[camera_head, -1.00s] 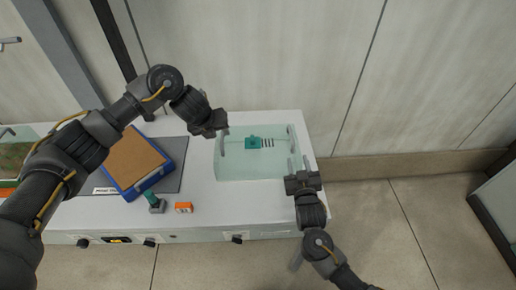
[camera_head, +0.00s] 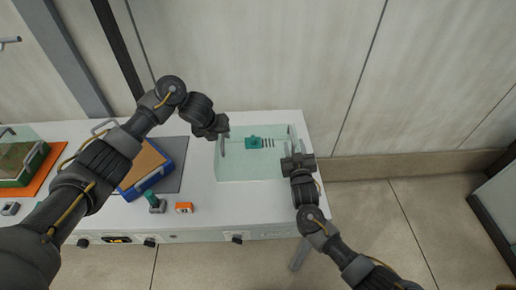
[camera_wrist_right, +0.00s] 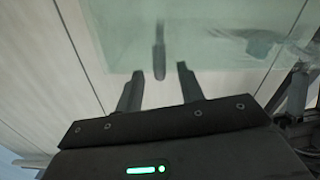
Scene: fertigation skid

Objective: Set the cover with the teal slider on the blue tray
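The clear cover (camera_head: 245,170) lies on the white bench, with a teal slider (camera_head: 254,142) and a dark vent-like row of marks on top. It has an upright handle near its left end and another near its right end. My left gripper (camera_head: 223,131) is at the left handle; its fingers are too small to read. My right gripper (camera_head: 291,157) is close to the right handle. In the right wrist view its fingers (camera_wrist_right: 160,73) are open, with the handle (camera_wrist_right: 159,50) between and ahead of them. The blue tray (camera_head: 150,182) with a brown filling stands left, partly hidden by my left arm.
The tray stands on a grey mat (camera_head: 177,170). A small teal-topped grey part (camera_head: 156,203) and an orange block (camera_head: 184,207) lie in front. A green container (camera_head: 35,165) on an orange mat is at far left. A wall rises behind the bench.

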